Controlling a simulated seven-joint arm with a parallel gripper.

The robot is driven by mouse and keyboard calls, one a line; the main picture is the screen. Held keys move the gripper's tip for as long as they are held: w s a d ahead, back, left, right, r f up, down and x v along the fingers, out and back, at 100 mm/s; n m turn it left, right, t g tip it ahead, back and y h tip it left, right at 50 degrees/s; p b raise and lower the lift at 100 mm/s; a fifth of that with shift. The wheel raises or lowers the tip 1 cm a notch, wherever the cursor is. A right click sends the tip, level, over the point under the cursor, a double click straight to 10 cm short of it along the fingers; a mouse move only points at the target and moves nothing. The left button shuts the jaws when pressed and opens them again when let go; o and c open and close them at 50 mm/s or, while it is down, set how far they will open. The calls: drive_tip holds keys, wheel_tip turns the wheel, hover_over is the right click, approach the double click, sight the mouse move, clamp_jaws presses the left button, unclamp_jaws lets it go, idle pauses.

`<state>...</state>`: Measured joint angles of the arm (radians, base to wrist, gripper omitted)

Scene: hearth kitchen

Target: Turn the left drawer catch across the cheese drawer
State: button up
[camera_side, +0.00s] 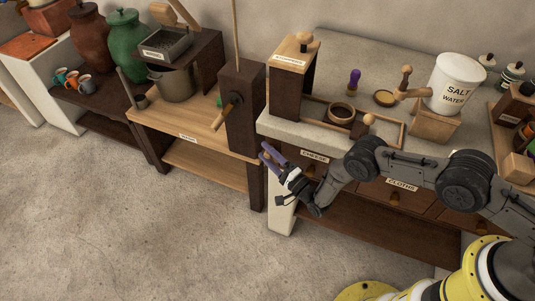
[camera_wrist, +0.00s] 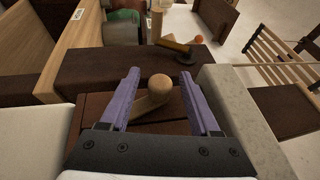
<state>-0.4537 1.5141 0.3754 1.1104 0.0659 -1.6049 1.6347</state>
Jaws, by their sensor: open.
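The cheese drawer, with its "CHEESE" label (camera_side: 314,156), is at the left end of the counter front in the side view. My gripper (camera_side: 267,153) is at this left end, with its purple fingers apart. In the wrist view my open gripper (camera_wrist: 160,73) has a light wooden piece with a round ball end (camera_wrist: 160,84) between its fingers. It looks like the left drawer catch. Its short bar slants down to the left over reddish-brown wood. I cannot tell whether a finger touches it. In the side view my gripper and arm hide the catch.
A dark post with a crank handle (camera_side: 226,114) stands just left of the counter, close to my gripper. The pale counter slab (camera_wrist: 243,115) runs along the right in the wrist view. The "CLOTHS" drawer label (camera_side: 402,184) is farther right. The floor (camera_side: 110,220) in front is clear.

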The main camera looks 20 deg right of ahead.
clamp_jaws()
drive_tip(key=shift+r+g, duration=0.1)
drive_tip(key=shift+g, duration=0.2)
idle(0.3)
drive_tip(key=n+g+h, duration=0.1)
drive_tip(key=g, duration=0.2)
drive_tip(key=shift+n, duration=0.3)
drive_tip(key=shift+n+g+h, duration=0.7)
drive_tip(key=shift+g+h, duration=0.5)
drive_tip(key=shift+g, duration=0.6)
unclamp_jaws()
